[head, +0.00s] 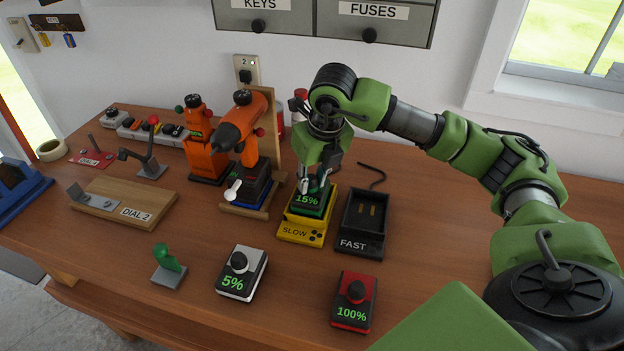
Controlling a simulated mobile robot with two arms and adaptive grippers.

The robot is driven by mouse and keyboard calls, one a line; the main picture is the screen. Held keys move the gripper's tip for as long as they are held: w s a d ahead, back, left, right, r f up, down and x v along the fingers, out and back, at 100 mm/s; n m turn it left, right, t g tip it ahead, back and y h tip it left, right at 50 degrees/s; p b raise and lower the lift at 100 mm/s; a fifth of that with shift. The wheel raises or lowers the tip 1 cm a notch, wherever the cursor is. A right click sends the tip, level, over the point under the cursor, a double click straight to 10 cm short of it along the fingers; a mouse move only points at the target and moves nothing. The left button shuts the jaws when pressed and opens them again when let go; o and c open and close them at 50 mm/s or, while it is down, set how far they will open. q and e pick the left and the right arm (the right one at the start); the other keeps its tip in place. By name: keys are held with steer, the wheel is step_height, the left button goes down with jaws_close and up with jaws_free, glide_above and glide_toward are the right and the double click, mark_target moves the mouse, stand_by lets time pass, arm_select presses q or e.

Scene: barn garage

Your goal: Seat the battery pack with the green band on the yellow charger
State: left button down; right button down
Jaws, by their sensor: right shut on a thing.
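The battery pack with the green band (307,203) shows 15% on its face. It is at the yellow charger (300,232), labelled SLOW, and appears to be in or just over its bay; I cannot tell if it is fully down. My right gripper (314,182) points down from above and is shut on the top of this pack, hiding its knob. My left gripper is not in view.
A black charger (362,243) labelled FAST stands empty just right of the yellow one. A white-banded pack (241,273) and a red-banded pack (354,302) lie in front. Orange drills (243,135) stand behind left. The table's right side is clear.

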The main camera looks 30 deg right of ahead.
steer(key=shift+f+b, duration=0.3)
steer(key=shift+b, duration=0.1)
stand_by(0.5)
steer(key=c, duration=1.7)
jaws_free()
steer(key=shift+o, duration=0.3)
steer(key=o, duration=0.5)
steer(key=shift+f, duration=0.1)
steer(key=shift+r+p, duration=2.7)
steer(key=shift+r, duration=1.9)
